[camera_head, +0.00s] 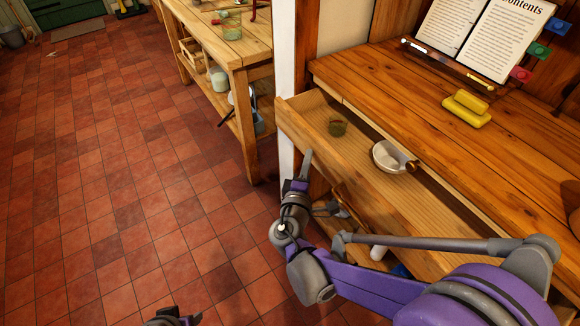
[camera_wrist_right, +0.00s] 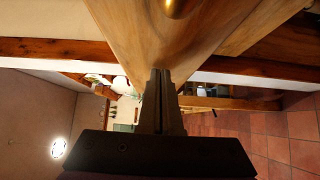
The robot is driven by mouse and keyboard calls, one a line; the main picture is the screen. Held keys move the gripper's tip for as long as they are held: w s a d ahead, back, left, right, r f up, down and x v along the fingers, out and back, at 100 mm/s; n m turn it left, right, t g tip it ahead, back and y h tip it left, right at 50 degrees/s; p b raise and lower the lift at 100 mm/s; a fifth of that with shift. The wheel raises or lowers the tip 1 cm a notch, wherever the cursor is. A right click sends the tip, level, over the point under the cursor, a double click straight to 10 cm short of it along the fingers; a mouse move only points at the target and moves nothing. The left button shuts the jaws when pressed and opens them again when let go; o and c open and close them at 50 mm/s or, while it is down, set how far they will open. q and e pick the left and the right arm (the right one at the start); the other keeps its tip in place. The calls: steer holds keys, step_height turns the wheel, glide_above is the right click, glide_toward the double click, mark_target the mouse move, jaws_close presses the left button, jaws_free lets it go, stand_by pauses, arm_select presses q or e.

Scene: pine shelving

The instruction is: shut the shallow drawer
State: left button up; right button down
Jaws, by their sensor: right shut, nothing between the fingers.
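The shallow drawer (camera_head: 375,195) is pulled out from under the pine worktop, its inside showing from above. My left gripper (camera_head: 174,318) barely shows at the bottom edge.
An open book (camera_head: 482,35) on a stand and a yellow block-like object (camera_head: 467,107) are on the worktop (camera_head: 450,150). A white post (camera_head: 286,80) stands beside the drawer's far end. A second wooden table (camera_head: 237,58) is beyond. The tiled floor at left is clear.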

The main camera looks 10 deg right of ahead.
mark_target(349, 149)
steer(key=w+d, duration=0.1)
steer(key=d, duration=0.3)
steer(key=w+d+p, duration=0.1)
steer(key=w+d, duration=0.1)
steer(key=d, duration=0.3)
steer(key=w+d, duration=0.1)
steer(key=d, duration=0.3)
steer(key=shift+w+d, duration=0.15)
steer(key=shift+w, duration=0.25)
steer(key=shift+d+r, duration=0.1)
steer(key=shift+d, duration=0.1)
steer(key=shift+r, duration=0.1)
